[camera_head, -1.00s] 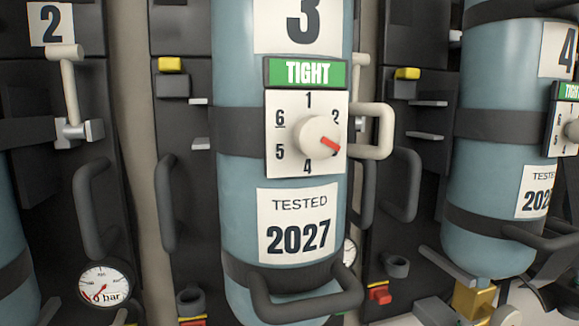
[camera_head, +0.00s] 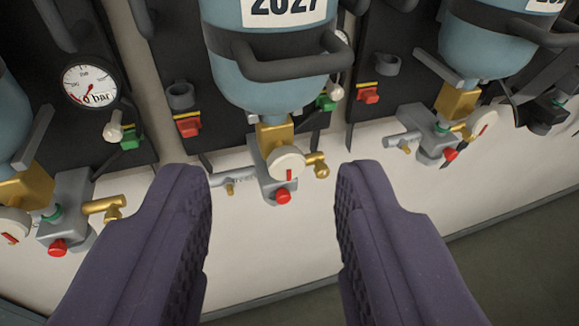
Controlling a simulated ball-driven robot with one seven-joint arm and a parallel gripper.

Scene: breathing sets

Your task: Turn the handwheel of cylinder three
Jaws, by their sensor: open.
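Cylinder three (camera_head: 270,92) is the blue bottle in the middle, its label cut off above "2027". Its brass valve neck (camera_head: 272,132) hangs below it. On the valve is a pale round handwheel (camera_head: 286,163) with a red mark pointing down. A red button (camera_head: 283,197) sits just under it. My gripper (camera_head: 275,176) is open and empty, its two purple fingers rising from the bottom edge. The handwheel appears between the fingertips and beyond them, with no contact seen.
A brass fitting (camera_head: 318,165) sticks out right of the handwheel and a grey fitting (camera_head: 230,180) left. A curved bar (camera_head: 290,66) crosses the cylinder above. Neighbouring valves stand at left (camera_head: 62,212) and right (camera_head: 440,132). The white ledge front (camera_head: 265,255) below is clear.

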